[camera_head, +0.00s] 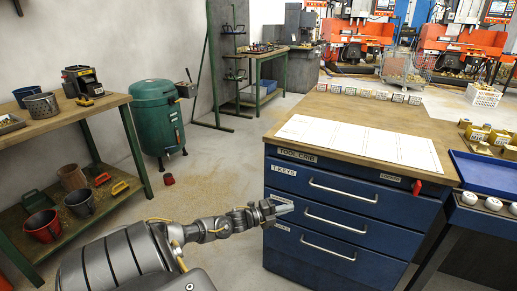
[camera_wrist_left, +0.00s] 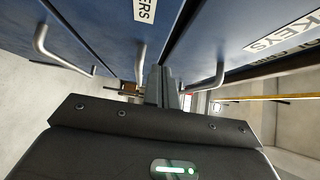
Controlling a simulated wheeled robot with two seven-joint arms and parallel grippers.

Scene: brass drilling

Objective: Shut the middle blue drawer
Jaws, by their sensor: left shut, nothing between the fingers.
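The tool crib cabinet (camera_head: 290,178) has three stacked blue drawers with silver bar handles. The middle blue drawer (camera_head: 380,232) is between the T-KEYS drawer (camera_head: 385,207) and the bottom drawer (camera_head: 370,265). I cannot tell whether its front stands slightly out from the others. My left gripper (camera_head: 284,206) is shut and empty at the left end of the middle drawer, partly hiding its label. In the left wrist view, the shut fingers (camera_wrist_left: 168,86) point towards the blue fronts, near the middle drawer's handle (camera_wrist_left: 140,62). Contact is unclear. My right gripper is out of view.
The wooden cabinet top (camera_head: 400,115) carries white sheets and a row of small boxes. A blue tray table (camera_head: 485,175) stands close on the right. Open floor (camera_head: 215,175) lies left, before a green tank (camera_head: 158,118).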

